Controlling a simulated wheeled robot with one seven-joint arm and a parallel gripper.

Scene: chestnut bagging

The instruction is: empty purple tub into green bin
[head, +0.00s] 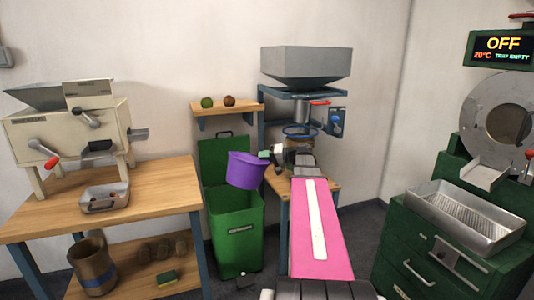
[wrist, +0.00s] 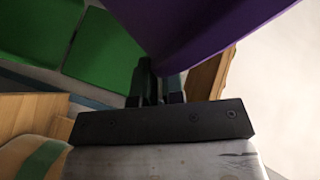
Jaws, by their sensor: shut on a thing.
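The purple tub (head: 245,171) is in the air above the green bin (head: 236,229), slightly tilted in the head view. My gripper (head: 267,155) is shut on the tub at its right side, near the rim. In the wrist view the tub (wrist: 205,30) fills the top, and my gripper's fingers (wrist: 158,88) meet its wall. The bin stands on the floor with its green lid open against the wall behind. The tub's contents are hidden, and the inside of the bin is mostly hidden too.
A wooden bench (head: 150,192) with a cream machine (head: 70,130) stands left of the bin. A hopper stand (head: 305,70) is behind my arm. A small shelf (head: 226,107) holds two round things above the bin. A green cabinet (head: 440,240) with a metal tray is at right.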

